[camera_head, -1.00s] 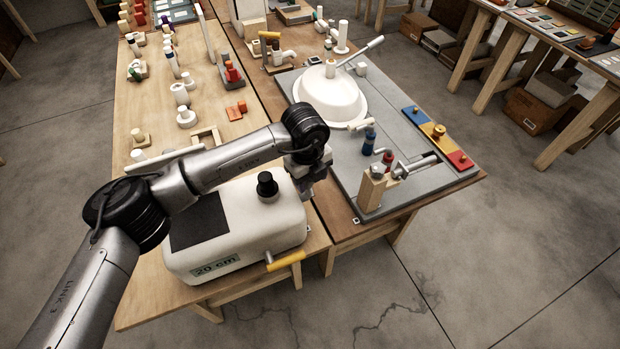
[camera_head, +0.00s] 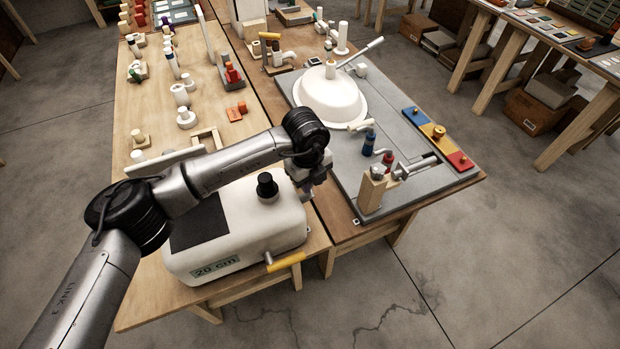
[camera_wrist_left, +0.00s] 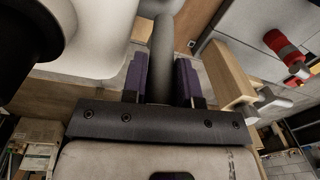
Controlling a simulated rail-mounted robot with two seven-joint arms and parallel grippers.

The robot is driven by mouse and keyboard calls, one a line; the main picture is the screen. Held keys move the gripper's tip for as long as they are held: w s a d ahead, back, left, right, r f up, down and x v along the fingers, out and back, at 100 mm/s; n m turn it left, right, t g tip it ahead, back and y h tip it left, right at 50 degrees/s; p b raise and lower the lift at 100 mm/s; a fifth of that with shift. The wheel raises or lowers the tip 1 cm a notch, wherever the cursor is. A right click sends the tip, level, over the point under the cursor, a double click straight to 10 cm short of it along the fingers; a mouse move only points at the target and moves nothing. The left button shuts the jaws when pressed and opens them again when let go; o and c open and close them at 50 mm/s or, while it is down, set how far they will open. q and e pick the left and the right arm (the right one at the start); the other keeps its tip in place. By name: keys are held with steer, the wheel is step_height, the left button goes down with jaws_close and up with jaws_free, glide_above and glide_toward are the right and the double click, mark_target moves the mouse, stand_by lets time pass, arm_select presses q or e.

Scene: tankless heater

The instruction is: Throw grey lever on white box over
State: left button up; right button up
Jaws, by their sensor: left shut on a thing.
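The white box (camera_head: 240,225) with a "20 cm" label stands at the near end of the wooden table. A black knob (camera_head: 267,186) and a dark panel are on its top. My left gripper (camera_head: 307,193) is at the right side of the box. In the left wrist view, its purple fingers (camera_wrist_left: 161,80) are shut on the grey lever (camera_wrist_left: 161,45), a round bar running up between them. The white box (camera_wrist_left: 90,35) is beside it at upper left. In the head view the lever is mostly hidden by my wrist. My right gripper is not in view.
A yellow handle (camera_head: 286,262) sticks out of the box's front. To the right, a grey board (camera_head: 345,180) carries a white dome (camera_head: 330,95), a wooden block with a metal bar (camera_head: 372,190) and red and blue bottles. Small parts stand farther back on the table.

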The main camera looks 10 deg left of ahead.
arm_select(q)
jaws_close()
steer(key=shift+s, duration=0.1)
steer(key=shift+s+d+f+t+y+b, duration=0.2)
steer(key=shift+t+y+b, duration=0.15)
steer(key=shift+t, duration=0.15)
steer(key=shift+s+d+f+t+y+b, duration=0.15)
steer(key=shift+s+f+t+y+b, duration=0.15)
steer(key=shift+t+b, duration=0.35)
steer(key=shift+s+d+f+t+y+b, duration=0.15)
steer(key=shift+t+y+b, duration=0.35)
steer(key=shift+b, duration=0.7)
steer(key=shift+s+d+f+t+y+b, duration=0.1)
steer(key=shift+s+f+t+y+b, duration=0.15)
steer(key=shift+t+b, duration=0.7)
steer(key=shift+s+d+f+t+y+b, duration=0.15)
steer(key=shift+s+t+y+b, duration=0.2)
steer(key=shift+b, duration=1.05)
steer(key=shift+w, duration=0.1)
